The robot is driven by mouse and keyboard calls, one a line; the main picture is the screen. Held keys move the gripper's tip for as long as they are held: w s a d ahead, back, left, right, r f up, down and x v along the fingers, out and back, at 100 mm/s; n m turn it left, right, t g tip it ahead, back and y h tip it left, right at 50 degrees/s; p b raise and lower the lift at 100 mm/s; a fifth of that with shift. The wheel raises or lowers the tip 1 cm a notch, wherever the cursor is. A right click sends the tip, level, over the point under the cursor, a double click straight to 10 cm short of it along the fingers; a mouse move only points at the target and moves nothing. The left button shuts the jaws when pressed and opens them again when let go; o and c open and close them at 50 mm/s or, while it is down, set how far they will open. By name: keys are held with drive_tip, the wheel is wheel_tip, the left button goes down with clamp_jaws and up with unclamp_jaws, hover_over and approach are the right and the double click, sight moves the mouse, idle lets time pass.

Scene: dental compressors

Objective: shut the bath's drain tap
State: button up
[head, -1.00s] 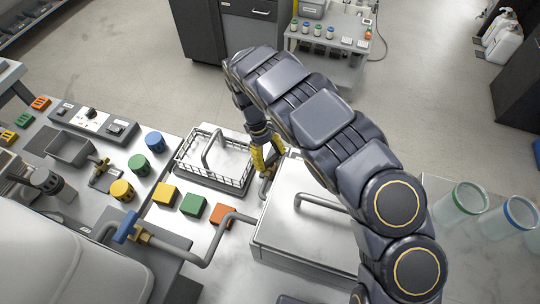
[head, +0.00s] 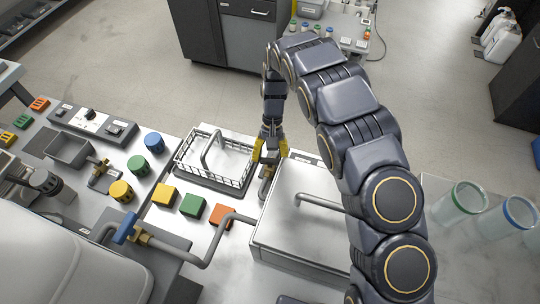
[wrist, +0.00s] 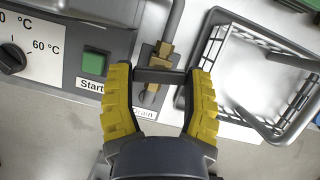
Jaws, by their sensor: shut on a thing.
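The bath is a metal box with a lid and a bent handle (head: 300,225), right of centre in the head view. Its brass drain tap (head: 266,172) sits at its far left corner, and shows with a grey pipe in the wrist view (wrist: 159,55). A dark flat tap lever (wrist: 160,76) lies crosswise to the pipe. My gripper (head: 270,147) is over the tap, its yellow fingers on either side of the lever; in the wrist view my gripper (wrist: 160,82) is shut on the lever. The "Drain" lettering is partly covered by a finger.
A wire basket (head: 212,160) on a tray stands close left of my gripper. The bath's control panel, with a knob (wrist: 11,60) and green start button (wrist: 94,64), is left of the tap in the wrist view. A blue-handled valve (head: 127,228) and coloured blocks lie further left.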

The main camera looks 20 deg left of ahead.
drive_tip(key=shift+m+y, duration=0.5)
drive_tip(key=shift+m, duration=0.6)
drive_tip(key=o, duration=1.2)
drive_tip(key=shift+c, duration=0.2)
drive_tip(key=v, duration=1.2)
drive_tip(key=shift+w+d, duration=0.1)
